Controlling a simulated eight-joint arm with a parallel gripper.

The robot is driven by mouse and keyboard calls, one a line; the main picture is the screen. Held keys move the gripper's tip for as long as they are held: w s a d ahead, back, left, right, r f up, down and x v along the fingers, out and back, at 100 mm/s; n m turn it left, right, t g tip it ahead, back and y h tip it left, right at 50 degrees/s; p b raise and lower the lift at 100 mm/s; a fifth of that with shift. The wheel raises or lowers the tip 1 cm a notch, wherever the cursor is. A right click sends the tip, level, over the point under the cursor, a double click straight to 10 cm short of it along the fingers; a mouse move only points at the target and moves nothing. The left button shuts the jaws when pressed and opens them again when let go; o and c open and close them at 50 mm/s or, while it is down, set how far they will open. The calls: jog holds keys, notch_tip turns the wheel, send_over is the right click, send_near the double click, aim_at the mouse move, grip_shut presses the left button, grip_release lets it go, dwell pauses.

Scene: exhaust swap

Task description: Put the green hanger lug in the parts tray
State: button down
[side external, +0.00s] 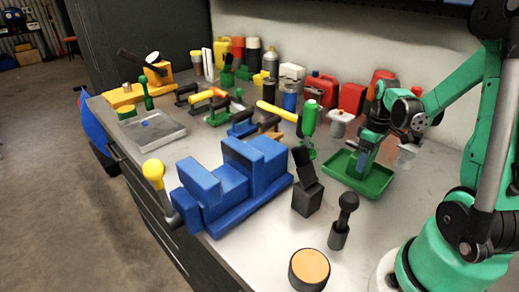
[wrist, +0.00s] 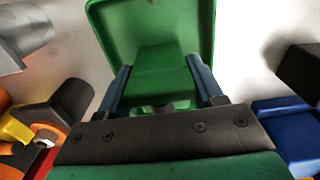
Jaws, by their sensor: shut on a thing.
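The parts tray is a green shallow tray (side external: 378,188) on the right of the bench; its green wall also shows at the top of the wrist view (wrist: 103,22). My gripper (side external: 364,160) points down over the tray, with its blue fingertips inside the rim's outline. In the wrist view my gripper (wrist: 160,80) is shut on a green block, the hanger lug (wrist: 160,84), which sits between the two blue fingers. In the side view the lug is hidden by the fingers or blends into the tray. I cannot tell whether it touches the tray floor.
A large blue vise-like block (side external: 235,185) stands left of the tray. A black angled block (side external: 306,190), a black knobbed post (side external: 343,220) and an orange-topped round (side external: 309,268) stand nearer the front. Red containers (side external: 352,98) and bottles line the back wall.

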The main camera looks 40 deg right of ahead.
jog(key=shift+f, duration=0.1)
jog(key=shift+c, duration=0.6)
grip_release()
notch_tip(320, 180, up, 12)
jog(key=shift+r, duration=0.1)
